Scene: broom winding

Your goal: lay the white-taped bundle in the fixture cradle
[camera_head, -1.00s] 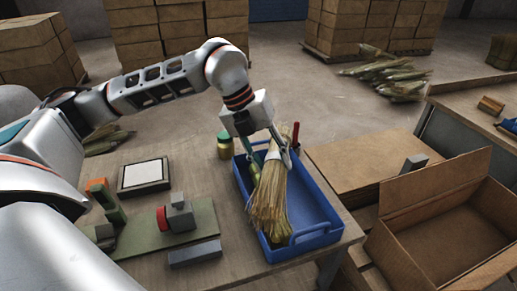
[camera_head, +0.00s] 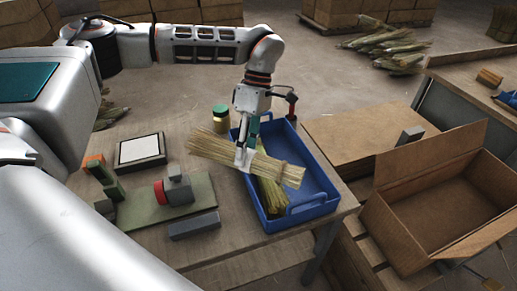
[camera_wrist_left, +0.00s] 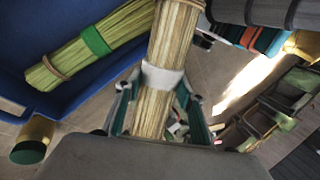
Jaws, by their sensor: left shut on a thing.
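The white-taped bundle (camera_head: 215,149) of straw is clamped in my left gripper (camera_head: 244,163), which is shut around it near its middle. It hangs tilted across the left wall of the blue tray, above tray and table. Its white tape (camera_wrist_left: 162,80) shows between the fingers in the left wrist view; the fingers mostly hide it in the head view. The fixture (camera_head: 174,188), grey blocks with a red round part on a green base plate (camera_head: 142,207), stands on the table to the left of the bundle. I cannot make out the cradle's exact shape. My right gripper is not in view.
A green-banded bundle (camera_head: 272,195) lies in the blue tray (camera_head: 319,176); it also shows in the left wrist view (camera_wrist_left: 62,60). A yellow-green jar (camera_head: 221,119) stands behind. A framed white pad (camera_head: 139,149) and a grey bar (camera_head: 194,225) flank the fixture. An open carton (camera_head: 420,220) stands right.

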